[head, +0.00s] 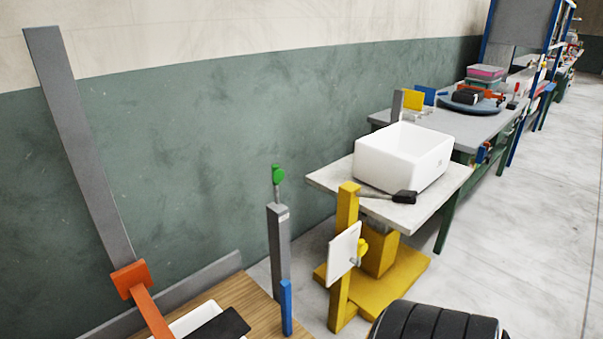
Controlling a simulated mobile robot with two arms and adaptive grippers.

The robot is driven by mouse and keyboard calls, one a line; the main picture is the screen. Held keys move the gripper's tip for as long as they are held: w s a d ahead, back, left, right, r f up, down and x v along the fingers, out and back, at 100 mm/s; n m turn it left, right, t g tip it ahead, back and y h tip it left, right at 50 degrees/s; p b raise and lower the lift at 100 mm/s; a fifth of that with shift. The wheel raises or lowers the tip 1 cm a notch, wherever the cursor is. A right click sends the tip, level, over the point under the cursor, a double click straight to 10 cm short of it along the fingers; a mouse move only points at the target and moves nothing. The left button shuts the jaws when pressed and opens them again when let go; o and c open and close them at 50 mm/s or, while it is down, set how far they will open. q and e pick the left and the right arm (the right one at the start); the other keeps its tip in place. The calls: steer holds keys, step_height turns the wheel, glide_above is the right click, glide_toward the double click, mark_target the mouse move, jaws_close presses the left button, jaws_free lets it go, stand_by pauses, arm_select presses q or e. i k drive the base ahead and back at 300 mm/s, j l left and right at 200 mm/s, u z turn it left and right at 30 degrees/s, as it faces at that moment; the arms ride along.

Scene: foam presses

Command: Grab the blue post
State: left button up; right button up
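A short, narrow blue post (286,307) stands upright near the bottom centre of the head view. It is at the right end of a wooden tabletop (250,303), close beside a taller grey post (279,246) with a green knob (278,174) on top. The blue post's upper part and front are uncovered. Neither of my grippers shows in the head view, and nothing is seen touching the blue post.
Right of it stands a yellow frame (337,302) with a white plate (344,252). Behind is a small table bearing a white bin (403,157). A tall grey bar with an orange clamp (131,279) rises at left. A black ribbed object (440,321) fills the bottom right. Floor is clear at far right.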

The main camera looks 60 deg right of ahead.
mark_target(285, 285)
steer(key=z, duration=1.65)
